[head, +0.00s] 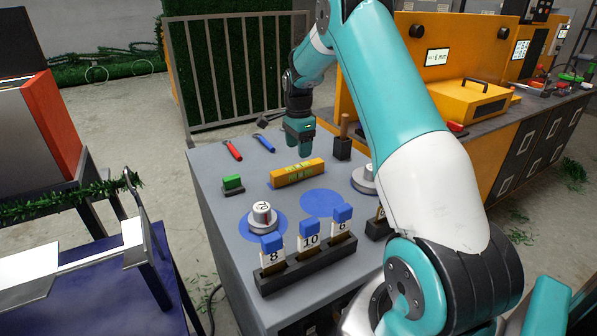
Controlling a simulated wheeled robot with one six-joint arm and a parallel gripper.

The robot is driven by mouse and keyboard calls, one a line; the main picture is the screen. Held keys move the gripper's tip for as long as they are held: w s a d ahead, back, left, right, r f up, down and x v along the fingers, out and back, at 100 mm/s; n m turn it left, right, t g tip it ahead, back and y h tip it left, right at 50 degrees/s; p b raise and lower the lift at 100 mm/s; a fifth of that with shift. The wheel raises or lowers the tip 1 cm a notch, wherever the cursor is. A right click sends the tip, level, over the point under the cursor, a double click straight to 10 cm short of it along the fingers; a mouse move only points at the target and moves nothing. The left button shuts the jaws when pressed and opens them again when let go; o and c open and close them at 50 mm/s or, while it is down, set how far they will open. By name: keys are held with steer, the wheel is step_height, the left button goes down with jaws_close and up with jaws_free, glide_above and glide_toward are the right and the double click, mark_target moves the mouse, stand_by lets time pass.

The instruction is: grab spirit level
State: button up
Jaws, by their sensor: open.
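The spirit level (297,172) is a yellow bar with greenish marks on top. It lies on the grey workbench (230,262), near the middle of its top. My gripper (304,151) points down just above and behind the level's right half. It is open, with nothing seen between the fingers. Whether the fingers touch the level cannot be told from this view.
A red-handled tool (232,150) and a blue-handled tool (264,143) lie behind the level. A green block (232,183) is left. A grey weight (262,216) and a rack (310,263) with numbered blue-topped pieces stand in front. A wooden handle (344,126) stands upright right.

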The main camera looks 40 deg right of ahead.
mark_target(298, 167)
step_height(298, 167, down, 3)
steer(key=shift+r, duration=0.15)
steer(key=f, duration=0.1)
steer(key=f+p, duration=0.1)
steer(key=f, duration=0.2)
steer(key=shift+s+a+f, duration=0.15)
steer(key=shift+s+a, duration=0.1)
steer(key=shift+a, duration=0.15)
steer(key=shift+f, duration=0.45)
steer(key=shift+c, duration=0.2)
steer(key=c, duration=1)
